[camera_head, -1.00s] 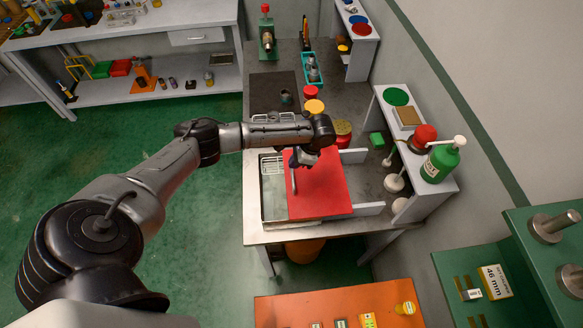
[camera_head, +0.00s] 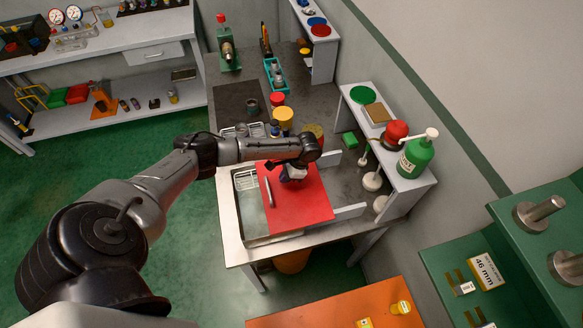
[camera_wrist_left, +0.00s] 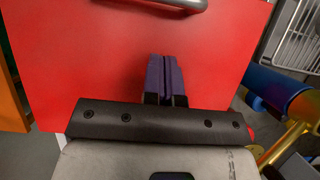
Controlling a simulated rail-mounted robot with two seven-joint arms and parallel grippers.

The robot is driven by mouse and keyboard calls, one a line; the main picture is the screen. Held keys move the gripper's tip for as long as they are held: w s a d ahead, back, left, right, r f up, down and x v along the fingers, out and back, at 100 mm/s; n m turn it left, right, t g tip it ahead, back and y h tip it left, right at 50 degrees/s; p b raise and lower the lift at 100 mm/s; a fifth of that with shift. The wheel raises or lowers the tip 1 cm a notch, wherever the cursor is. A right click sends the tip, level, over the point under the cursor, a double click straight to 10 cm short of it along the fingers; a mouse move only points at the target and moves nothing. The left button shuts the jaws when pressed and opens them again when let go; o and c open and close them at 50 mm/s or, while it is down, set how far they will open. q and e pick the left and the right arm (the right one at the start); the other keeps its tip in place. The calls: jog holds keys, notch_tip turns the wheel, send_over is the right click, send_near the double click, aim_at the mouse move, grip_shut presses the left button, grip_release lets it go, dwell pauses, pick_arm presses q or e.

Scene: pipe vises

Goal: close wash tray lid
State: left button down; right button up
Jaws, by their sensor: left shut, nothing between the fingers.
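The wash tray (camera_head: 254,222) is a pale metal basin on the bench. Its red lid (camera_head: 305,212) covers the middle and right part, and a strip of the basin is open on the left. A metal bar handle (camera_head: 269,191) stands near the lid's left edge. My left gripper (camera_head: 291,178) is shut and empty over the lid, right of the handle. In the left wrist view, the purple fingertips (camera_wrist_left: 166,75) are together over the red lid (camera_wrist_left: 90,65), apart from the handle (camera_wrist_left: 178,4). Whether they touch the lid I cannot tell. My right gripper is not in view.
White rails (camera_head: 350,212) extend right of the lid. Yellow and red jars (camera_head: 283,114) stand behind the tray. A shelf at right holds a green pump bottle (camera_head: 415,157) and a red-topped container (camera_head: 396,132). An orange table (camera_head: 330,308) is in front.

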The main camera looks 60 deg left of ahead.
aim_at(275, 186)
pick_arm(q)
jog(key=shift+s+a+r+p, duration=0.2)
jog(key=shift+s+p, duration=0.05)
jog(key=shift+s, duration=0.3)
jog(key=shift+s+a+r+p, duration=0.2)
jog(key=shift+s, duration=0.35)
jog(key=shift+s+a, duration=0.2)
jog(key=shift+s, duration=0.5)
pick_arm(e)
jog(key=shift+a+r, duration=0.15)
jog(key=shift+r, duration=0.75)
pick_arm(q)
jog(key=shift+p, duration=0.3)
